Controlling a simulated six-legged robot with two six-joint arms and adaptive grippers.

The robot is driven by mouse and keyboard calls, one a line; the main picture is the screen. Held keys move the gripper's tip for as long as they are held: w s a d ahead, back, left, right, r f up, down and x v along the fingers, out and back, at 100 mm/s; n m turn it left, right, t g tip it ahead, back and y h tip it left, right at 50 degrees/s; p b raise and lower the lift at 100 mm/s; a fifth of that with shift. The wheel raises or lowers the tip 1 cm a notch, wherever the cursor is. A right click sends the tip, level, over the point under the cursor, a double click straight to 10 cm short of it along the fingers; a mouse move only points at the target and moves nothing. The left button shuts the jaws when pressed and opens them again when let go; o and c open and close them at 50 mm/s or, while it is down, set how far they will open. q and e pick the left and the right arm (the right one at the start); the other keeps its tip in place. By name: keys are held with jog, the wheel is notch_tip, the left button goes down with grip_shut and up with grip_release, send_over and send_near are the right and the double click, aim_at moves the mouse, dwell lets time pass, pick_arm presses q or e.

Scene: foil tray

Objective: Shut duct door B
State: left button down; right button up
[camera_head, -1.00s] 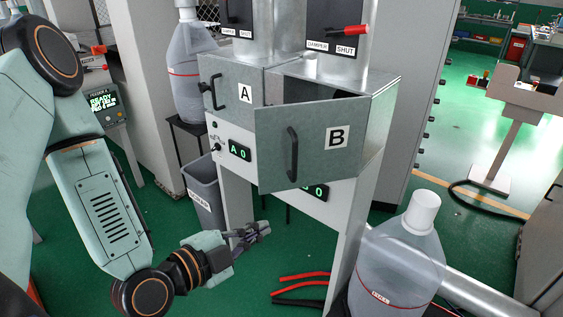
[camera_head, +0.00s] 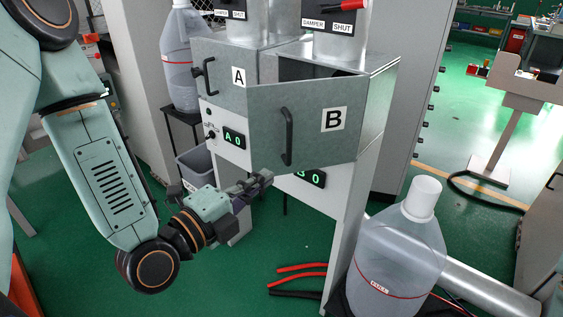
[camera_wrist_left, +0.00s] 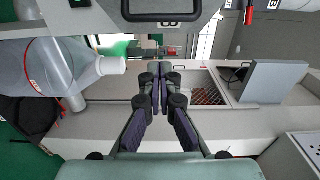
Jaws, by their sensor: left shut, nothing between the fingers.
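Duct door B (camera_head: 310,140) is a grey metal panel with a dark bar handle (camera_head: 286,137) near its left edge and a black letter B on white. It stands ajar, its left edge swung out towards me and its right side by the box. A dark opening shows above it. My left gripper (camera_head: 269,178) is shut and empty, just below the door's lower left part in the head view; I cannot tell if it touches. Its closed fingers also show in the left wrist view (camera_wrist_left: 160,68). My right gripper is in neither view.
Door A (camera_head: 222,80) to the left looks shut. A large clear bottle (camera_head: 398,245) stands at front right, near the cabinet leg. Red and black hoses (camera_head: 300,268) lie on the green floor. A grey bin (camera_head: 195,165) stands behind my left gripper.

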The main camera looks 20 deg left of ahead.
pick_arm(q)
jog(key=w+b, duration=0.4)
jog(key=w, duration=0.5)
jog(key=shift+w+d, duration=0.25)
jog(key=shift+d, duration=0.15)
jog(key=shift+d, duration=0.1)
jog(key=shift+w, duration=0.1)
dwell(0.3)
